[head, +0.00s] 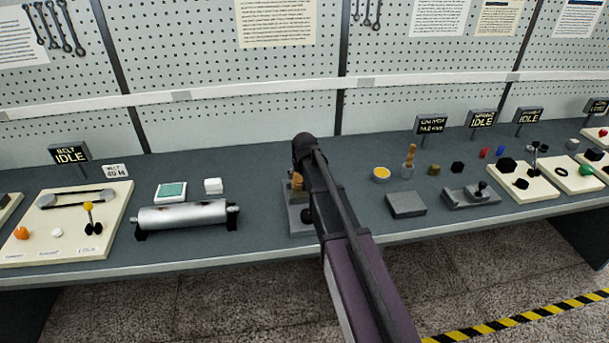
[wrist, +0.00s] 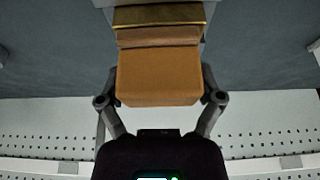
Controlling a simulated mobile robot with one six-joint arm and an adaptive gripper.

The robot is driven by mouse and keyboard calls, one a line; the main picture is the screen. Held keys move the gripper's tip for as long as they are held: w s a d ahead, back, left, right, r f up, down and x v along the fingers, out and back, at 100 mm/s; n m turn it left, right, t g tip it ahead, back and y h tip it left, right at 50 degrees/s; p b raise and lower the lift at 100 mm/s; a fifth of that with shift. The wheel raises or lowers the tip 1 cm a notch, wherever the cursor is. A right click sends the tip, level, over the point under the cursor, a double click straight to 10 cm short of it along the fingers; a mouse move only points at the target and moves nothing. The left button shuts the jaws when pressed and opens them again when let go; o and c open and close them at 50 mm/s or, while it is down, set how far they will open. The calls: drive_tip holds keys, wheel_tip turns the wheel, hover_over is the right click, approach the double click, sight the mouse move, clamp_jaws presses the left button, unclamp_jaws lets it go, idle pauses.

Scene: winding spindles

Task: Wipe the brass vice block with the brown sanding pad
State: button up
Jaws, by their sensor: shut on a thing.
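My gripper (wrist: 160,74) is shut on the brown sanding pad (wrist: 158,82), which sits between its two fingers in the wrist view. The brass vice block (wrist: 160,13) is just beyond the pad, at the top of the wrist view. The pad's far face is at or very near the brass; I cannot tell whether they touch. In the head view my arm hides the gripper and most of this spot. A small brown-orange patch (head: 296,183) shows left of the arm, above a grey vice base (head: 298,217).
A metal roller (head: 182,215) on black supports lies left of the vice. A teal-topped box (head: 171,191) and white block (head: 213,186) stand behind it. To the right are a grey block (head: 405,204), a yellow-topped tin (head: 381,174) and a wooden-handled brush (head: 410,156).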

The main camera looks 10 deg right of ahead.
drive_tip(key=shift+a, duration=0.25)
drive_tip(key=shift+w+a, duration=0.1)
drive_tip(key=shift+a, duration=1.5)
drive_tip(key=shift+r, duration=0.1)
drive_tip(key=shift+r+p, duration=2.95)
drive_tip(key=shift+p, duration=0.2)
drive_tip(key=shift+r, duration=0.1)
drive_tip(key=shift+r+p, duration=1.45)
drive_tip(key=shift+p, duration=0.1)
